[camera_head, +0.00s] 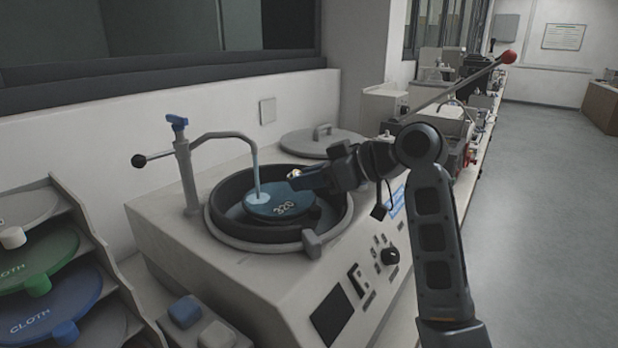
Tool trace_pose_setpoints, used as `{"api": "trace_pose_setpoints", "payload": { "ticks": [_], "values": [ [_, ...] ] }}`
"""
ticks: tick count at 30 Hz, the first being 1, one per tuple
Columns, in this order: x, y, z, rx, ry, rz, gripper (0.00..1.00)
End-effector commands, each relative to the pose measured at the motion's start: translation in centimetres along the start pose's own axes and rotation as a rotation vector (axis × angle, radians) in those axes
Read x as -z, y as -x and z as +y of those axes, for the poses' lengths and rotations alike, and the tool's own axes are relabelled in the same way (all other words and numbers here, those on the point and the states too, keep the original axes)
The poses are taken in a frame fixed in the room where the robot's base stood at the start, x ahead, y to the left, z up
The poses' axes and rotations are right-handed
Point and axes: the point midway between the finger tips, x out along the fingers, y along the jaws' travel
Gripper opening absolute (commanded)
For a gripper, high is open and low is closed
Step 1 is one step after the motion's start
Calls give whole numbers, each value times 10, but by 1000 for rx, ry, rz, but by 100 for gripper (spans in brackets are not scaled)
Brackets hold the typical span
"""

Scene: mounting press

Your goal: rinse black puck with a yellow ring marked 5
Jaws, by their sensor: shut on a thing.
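My gripper (308,179) reaches in from the right over the rim of the round black bowl (222,214). It is shut on a small dark piece with a pale yellowish edge (294,174), which fits the black puck; its ring and number are too small to read. Inside the bowl lies a blue-green disc marked 320 (278,208). The grey tap (186,165) arches over the bowl, and a stream of water (255,165) falls onto the disc. The held piece is to the right of the stream, apart from it.
A grey round lid (322,141) lies behind the bowl. A rack (85,230) with cloth discs stands at the left. Blue and grey blocks (185,311) sit at the machine's front left. A red-knobbed lever (507,57) and more equipment stand behind my arm. The floor at right is clear.

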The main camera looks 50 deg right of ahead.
Motion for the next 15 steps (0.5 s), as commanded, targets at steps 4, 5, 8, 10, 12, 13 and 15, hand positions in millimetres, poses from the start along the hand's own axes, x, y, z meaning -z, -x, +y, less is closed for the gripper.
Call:
{"api": "trace_pose_setpoints", "payload": {
  "ticks": [4, 5, 8, 10, 12, 13, 15],
  "values": [
    [0, 0, 0, 0, 0, 0, 3],
    [0, 0, 0, 0, 0, 0, 3],
    [2, 2, 0, 0, 0, 0, 3],
    [4, 4, 1, -1, 0, 1, 3],
    [7, 7, 2, -1, 0, 1, 3],
    [9, 9, 2, -1, 0, 1, 3],
    [12, 14, 3, -1, 0, 1, 3]
  ]
}}
